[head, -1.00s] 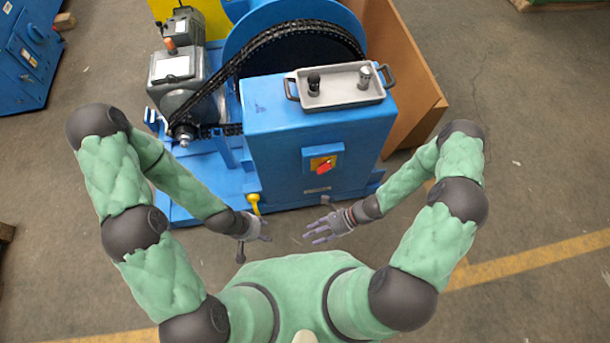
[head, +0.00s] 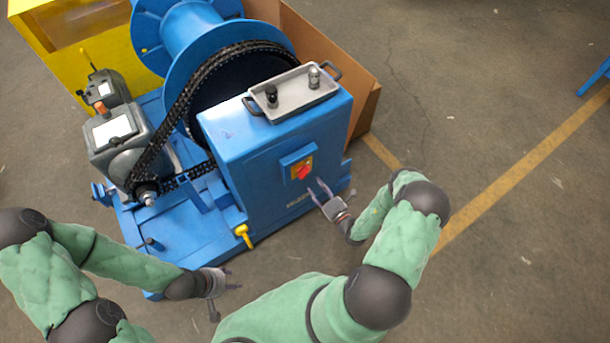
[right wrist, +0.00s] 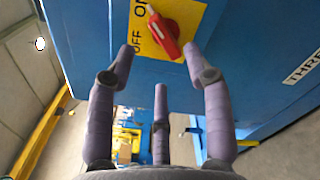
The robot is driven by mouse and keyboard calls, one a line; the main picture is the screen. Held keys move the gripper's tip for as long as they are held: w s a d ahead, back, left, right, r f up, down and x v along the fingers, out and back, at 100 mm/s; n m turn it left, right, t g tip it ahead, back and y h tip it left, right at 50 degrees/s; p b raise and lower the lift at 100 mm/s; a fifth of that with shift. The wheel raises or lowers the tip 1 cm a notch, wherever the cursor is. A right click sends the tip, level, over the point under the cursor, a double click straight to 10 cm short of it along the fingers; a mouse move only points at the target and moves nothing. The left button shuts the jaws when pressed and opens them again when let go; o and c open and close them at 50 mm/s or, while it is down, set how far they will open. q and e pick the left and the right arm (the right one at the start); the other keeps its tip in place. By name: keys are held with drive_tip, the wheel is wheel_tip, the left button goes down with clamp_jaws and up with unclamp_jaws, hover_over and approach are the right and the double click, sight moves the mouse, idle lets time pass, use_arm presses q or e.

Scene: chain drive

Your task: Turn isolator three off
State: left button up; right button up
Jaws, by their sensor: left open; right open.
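The isolator is a red rotary handle (head: 304,172) on a yellow plate, on the blue housing's front face. In the right wrist view the red handle (right wrist: 165,34) has its pale-marked end near the "ON" lettering; "OFF" stands to its left. A label reading "THRE", cut off by the frame edge, sits to the right on the blue face (right wrist: 265,60). My right gripper (head: 318,188) is open just in front of and below the handle, its fingers spread and seemingly apart from it. My left gripper (head: 228,298) is open and empty, low in front of the machine.
A grey tray (head: 291,100) with two small knobbed parts lies on top of the housing (head: 228,133). A yellow handle (head: 243,235) sticks out at the housing's lower left. A black chain (head: 170,135) and motor (head: 112,140) are at left.

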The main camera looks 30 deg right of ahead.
sight(307, 174)
drive_tip(key=w, duration=0.5)
drive_tip(key=w+b, duration=0.1)
drive_tip(key=w, duration=0.2)
drive_tip(key=shift+a, duration=0.4)
clamp_jaws()
